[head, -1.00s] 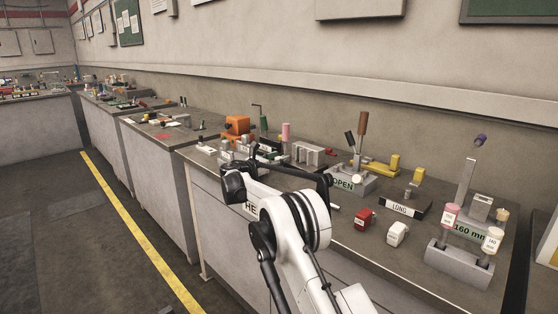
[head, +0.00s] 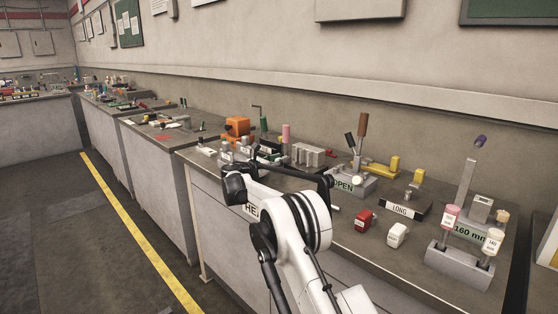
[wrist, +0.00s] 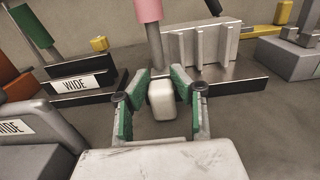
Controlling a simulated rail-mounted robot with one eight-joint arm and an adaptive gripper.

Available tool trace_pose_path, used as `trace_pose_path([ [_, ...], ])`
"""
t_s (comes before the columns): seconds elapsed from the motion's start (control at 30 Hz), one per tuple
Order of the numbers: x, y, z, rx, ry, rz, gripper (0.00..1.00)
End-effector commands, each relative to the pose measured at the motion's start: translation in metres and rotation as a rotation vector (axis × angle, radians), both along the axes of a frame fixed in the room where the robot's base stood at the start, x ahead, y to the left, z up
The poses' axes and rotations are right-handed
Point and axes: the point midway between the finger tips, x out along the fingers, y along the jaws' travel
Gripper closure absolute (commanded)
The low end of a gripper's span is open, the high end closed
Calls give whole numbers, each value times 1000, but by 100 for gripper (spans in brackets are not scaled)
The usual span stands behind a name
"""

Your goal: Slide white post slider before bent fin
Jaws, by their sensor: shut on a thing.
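In the wrist view a small white block (wrist: 161,99), apparently the white post slider, sits between the green-padded fingers of my gripper (wrist: 160,96), which are shut on it. A metal post with a pink top (wrist: 147,10) rises just behind the block; I cannot tell whether they are joined. A grey block with upright fins (wrist: 205,46) stands behind and to the right, on a black base (wrist: 222,82). I cannot tell which fin is bent. In the head view the finned block (head: 308,154) is right of the pink-topped post (head: 286,132); my arm hides the white block there.
A black stepped piece labelled WIDE (wrist: 83,85) lies left of my gripper. A grey block labelled OPEN (head: 352,184), a red block (head: 364,219) and a white block (head: 397,235) are farther right on the bench. Bare bench shows right of my gripper.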

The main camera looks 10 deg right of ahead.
Motion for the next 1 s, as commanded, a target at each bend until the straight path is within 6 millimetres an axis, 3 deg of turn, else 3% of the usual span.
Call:
trace_pose_path([
  [0.27,-16,-11,0,0,0,-1,100],
  [0.53,-17,-11,0,0,0,0,100],
  [0.57,-17,-11,0,0,0,0,77],
  [0.7,-17,-11,0,0,0,0,58],
  [1.0,-18,-10,0,0,0,0,57],
])
